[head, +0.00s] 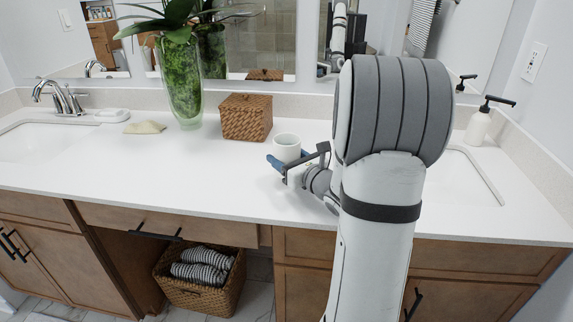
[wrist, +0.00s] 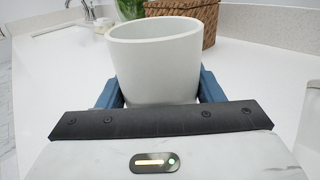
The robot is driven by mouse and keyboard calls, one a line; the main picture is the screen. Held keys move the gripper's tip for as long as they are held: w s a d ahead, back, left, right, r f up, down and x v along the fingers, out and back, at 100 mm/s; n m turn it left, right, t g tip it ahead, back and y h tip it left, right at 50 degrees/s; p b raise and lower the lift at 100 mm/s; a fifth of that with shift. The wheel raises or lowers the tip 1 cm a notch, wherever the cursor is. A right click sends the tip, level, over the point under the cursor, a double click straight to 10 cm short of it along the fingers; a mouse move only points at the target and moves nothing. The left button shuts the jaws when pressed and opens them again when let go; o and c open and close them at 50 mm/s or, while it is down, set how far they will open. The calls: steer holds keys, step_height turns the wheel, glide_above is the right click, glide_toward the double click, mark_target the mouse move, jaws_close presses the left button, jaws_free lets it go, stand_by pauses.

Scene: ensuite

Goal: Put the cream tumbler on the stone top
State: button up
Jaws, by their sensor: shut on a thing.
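The cream tumbler (head: 287,147) is upright at the middle of the white stone top (head: 230,178), in front of the wicker box. My gripper (head: 288,162) is around it, with blue fingers on both sides. In the wrist view the tumbler (wrist: 154,62) stands between the two blue fingers (wrist: 155,92), and the gripper is shut on it. The tumbler's base is hidden behind my gripper body, so I cannot tell whether it touches the stone top.
A lidded wicker box (head: 246,117) stands just behind the tumbler. A green glass vase (head: 180,82) with a plant, a folded cloth (head: 145,127) and a left sink (head: 40,142) are further left. A soap dispenser (head: 479,127) stands at right. The counter's front left is clear.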

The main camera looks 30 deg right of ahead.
steer(key=shift+f, duration=1.05)
steer(key=shift+f+b, duration=0.2)
steer(key=shift+b, duration=0.1)
steer(key=o, duration=1.1)
steer(key=shift+r, duration=0.15)
